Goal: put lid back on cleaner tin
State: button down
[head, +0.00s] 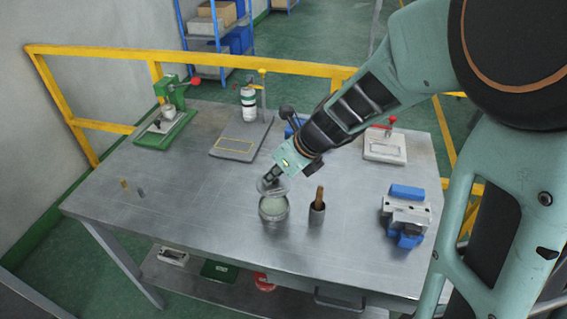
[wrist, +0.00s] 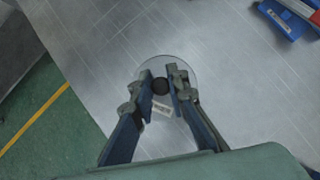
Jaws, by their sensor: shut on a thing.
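The cleaner tin (head: 274,209) is a round metal tin standing upright near the front middle of the table, with pale contents showing in its top. The lid (head: 262,188) is a thin, see-through disc with a dark knob. My gripper (head: 270,178) is shut on the knob and holds the lid just above or behind the tin in the head view; the exact gap cannot be told. In the wrist view the lid (wrist: 184,64) lies under my gripper (wrist: 161,86), its knob between the fingertips, with a small white label near it. The tin cannot be made out there.
A blue and grey vise (head: 405,216) is farther right. A green press (head: 166,118), a grey plate (head: 240,139) and a white-topped block (head: 385,145) stand behind. The table's left front is mostly clear.

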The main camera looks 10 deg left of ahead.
aim_at(276, 185)
jog(key=shift+a+f, duration=0.1)
notch_tip(276, 185, down, 4)
jog(key=b, duration=0.5)
jog(key=shift+f, duration=0.2)
jog(key=shift+f+b, duration=0.7)
jog(key=shift+f, duration=0.25)
jog(key=shift+p, duration=0.35)
jog(key=shift+f, duration=0.15)
dwell(1.8)
jog(key=c, duration=1.3)
grip_release()
